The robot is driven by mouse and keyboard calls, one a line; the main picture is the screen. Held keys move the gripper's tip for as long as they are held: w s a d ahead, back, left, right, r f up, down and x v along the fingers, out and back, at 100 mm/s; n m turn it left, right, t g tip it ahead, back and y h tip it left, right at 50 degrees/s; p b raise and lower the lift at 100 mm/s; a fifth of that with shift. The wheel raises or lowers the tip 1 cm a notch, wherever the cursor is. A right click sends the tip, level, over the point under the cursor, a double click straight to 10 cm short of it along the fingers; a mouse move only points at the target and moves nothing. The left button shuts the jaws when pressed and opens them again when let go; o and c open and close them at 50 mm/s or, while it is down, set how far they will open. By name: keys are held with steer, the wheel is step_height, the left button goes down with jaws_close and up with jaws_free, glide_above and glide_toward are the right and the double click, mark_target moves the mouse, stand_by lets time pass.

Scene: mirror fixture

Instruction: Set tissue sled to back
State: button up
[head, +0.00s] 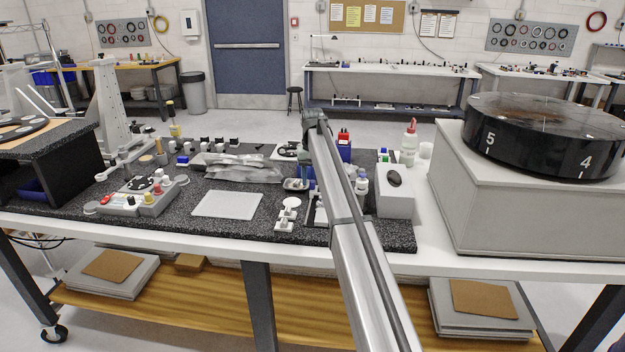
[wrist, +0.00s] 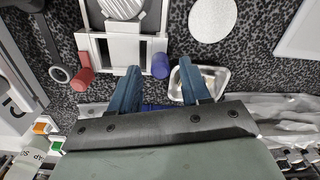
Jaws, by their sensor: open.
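A pale grey fixture (wrist: 98,46) with a light plate and a round ribbed piece (wrist: 122,8) shows at the top of the wrist view, cut off by the edge. The tissue sled seems to be part of it, but I cannot tell which part. A red cylinder (wrist: 82,79) and a blue-purple cylinder (wrist: 160,66) stand at its two near corners. My gripper (wrist: 159,72) is open and empty, its fingers either side of the blue-purple cylinder in the picture; I cannot tell the height gap. In the head view my arm hides most of the fixture.
A shiny metal tray (wrist: 212,76) lies beside the right finger. A white disc (wrist: 212,18) and white plate (head: 227,205) lie on the dark speckled mat (head: 190,226). A white box (head: 395,204) and a large black drum (head: 545,137) stand to the right.

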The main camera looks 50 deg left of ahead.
step_height(320, 180, up, 13)
stand_by(0.5)
stand_by(0.4)
